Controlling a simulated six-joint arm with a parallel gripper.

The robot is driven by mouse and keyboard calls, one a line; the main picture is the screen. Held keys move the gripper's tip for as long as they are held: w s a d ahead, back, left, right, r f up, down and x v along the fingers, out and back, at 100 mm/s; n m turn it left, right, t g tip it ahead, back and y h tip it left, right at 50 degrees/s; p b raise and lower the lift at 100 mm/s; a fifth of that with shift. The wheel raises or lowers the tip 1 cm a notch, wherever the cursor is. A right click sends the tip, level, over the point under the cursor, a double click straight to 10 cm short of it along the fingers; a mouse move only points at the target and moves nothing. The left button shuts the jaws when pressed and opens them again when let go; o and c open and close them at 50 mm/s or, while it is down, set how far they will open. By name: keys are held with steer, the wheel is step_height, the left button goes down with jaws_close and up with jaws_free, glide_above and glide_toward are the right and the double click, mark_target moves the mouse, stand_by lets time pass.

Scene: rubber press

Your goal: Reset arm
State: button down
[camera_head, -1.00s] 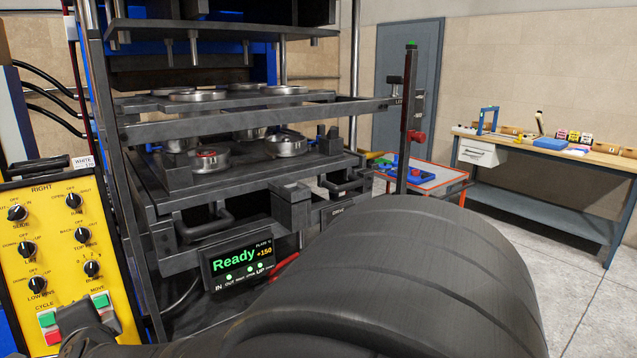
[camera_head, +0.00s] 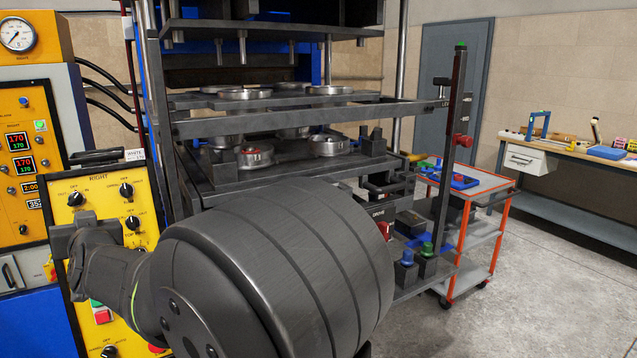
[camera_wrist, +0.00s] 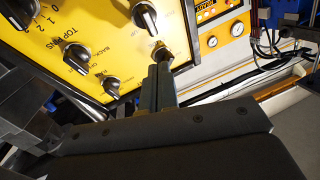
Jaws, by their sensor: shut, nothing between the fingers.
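My arm crosses the lower left of the head view, and its wrist end is in front of the yellow control panel (camera_head: 100,215). In the wrist view my gripper (camera_wrist: 158,62) is shut and empty, its narrow fingers together. The fingertips are close to a knob on the yellow panel (camera_wrist: 55,35) in that view; I cannot tell whether they touch it. In the head view the fingertips cannot be made out.
The press (camera_head: 290,120) with round metal mould parts stands behind my arm. A red-framed cart (camera_head: 490,215) and a workbench (camera_head: 570,190) are at the right. Black selector knobs (camera_wrist: 145,18) stick out of the panel close to my gripper. The floor at right is clear.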

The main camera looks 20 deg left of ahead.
mark_target(71, 199)
steer(key=a+r+n, duration=0.1)
steer(key=n, duration=0.1)
steer(key=w+a+r+n, duration=0.1)
steer(key=a+n, duration=0.1)
steer(key=w+a+r+n+y, duration=0.1)
steer(key=n, duration=0.1)
steer(key=shift+a+r+n, duration=0.2)
steer(key=shift+n, duration=0.2)
steer(key=shift+a+r+n+g, duration=0.3)
steer(key=shift+r+n, duration=0.25)
steer(key=shift+n, duration=0.25)
steer(key=shift+y, duration=0.3)
steer(key=shift+w, duration=0.2)
steer(key=shift+d, duration=0.1)
steer(key=shift+s+d+f+m, duration=0.1)
steer(key=shift+f+m, duration=0.2)
steer(key=shift+m, duration=0.3)
steer(key=s+d+f+m+h, duration=0.2)
steer(key=d+f+m, duration=0.3)
steer(key=m, duration=0.4)
steer(key=s+d+f+m+t+h, duration=0.1)
steer(key=s+d+f+m+h, duration=0.1)
steer(key=d+f+m, duration=0.3)
steer(key=shift+s+d+f+m+t, duration=0.3)
steer(key=shift+s+d+f+m, duration=0.1)
steer(key=shift+d+m, duration=1.5)
